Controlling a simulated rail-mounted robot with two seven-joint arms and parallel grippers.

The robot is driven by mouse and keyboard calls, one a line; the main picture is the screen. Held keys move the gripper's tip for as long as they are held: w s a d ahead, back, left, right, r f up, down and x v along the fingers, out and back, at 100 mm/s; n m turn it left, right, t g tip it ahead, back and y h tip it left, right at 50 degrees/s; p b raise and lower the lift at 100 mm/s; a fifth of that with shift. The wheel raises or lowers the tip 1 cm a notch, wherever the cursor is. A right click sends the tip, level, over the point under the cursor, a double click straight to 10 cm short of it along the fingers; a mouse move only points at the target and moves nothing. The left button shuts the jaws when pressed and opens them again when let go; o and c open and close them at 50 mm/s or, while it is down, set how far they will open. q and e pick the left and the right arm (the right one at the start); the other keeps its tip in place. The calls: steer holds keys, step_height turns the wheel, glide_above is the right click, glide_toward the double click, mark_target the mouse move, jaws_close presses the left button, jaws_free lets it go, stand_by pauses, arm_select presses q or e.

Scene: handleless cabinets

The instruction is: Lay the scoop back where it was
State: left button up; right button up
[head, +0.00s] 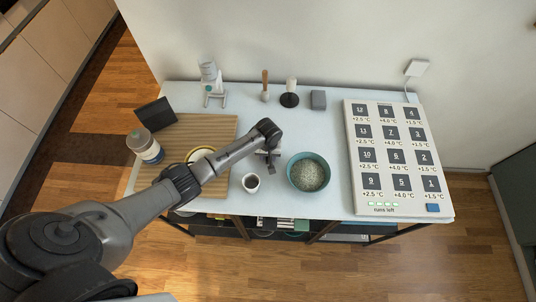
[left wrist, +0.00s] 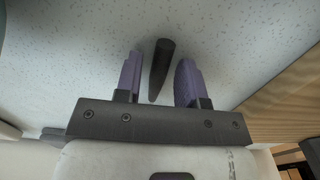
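My left gripper (head: 268,157) is over the table between the wooden board and the teal bowl. In the left wrist view its two purple fingers (left wrist: 158,80) are apart. A dark, tapered rod (left wrist: 160,68), which looks like the scoop's handle, lies between them with a gap on each side. The rest of the scoop cannot be made out; in the head view the gripper and arm cover that spot. The teal bowl (head: 293,166) holds grey-green grainy stuff, just right of the gripper. My right gripper is not in view.
The wooden board (head: 215,124) and a jar (head: 145,147) are at the left. A numbered panel (head: 385,205) fills the right side. Small items, including a grey block (head: 318,100), stand along the back.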

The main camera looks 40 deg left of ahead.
arm_select(q)
steer(key=shift+o, duration=0.7)
steer(key=shift+r, duration=0.25)
step_height(320, 180, up, 13)
steer(key=p, duration=0.1)
steer(key=shift+r, duration=0.15)
